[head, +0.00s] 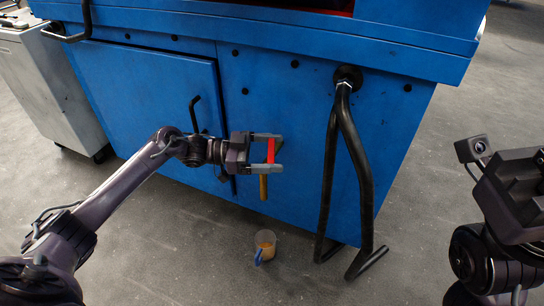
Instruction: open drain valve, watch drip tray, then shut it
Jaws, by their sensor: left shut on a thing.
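The drain valve shows as a red handle (270,151) above a brass-coloured pipe (263,187) on the front of a blue machine cabinet (275,90). My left gripper (275,153) is shut on the red handle, one finger above and one below it. The handle stands nearly upright in the picture. A small cup-like container (265,240) with orange content and a blue part stands on the floor below the valve. No flat tray shows, and I cannot make out any liquid falling. My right gripper (520,190) is at the right edge, partly cut off; its fingers are not clear.
Two black hoses (358,160) hang from a fitting on the cabinet to the floor, right of the valve. A black door handle (194,113) is close to my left wrist. A grey cart (50,90) stands at the left.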

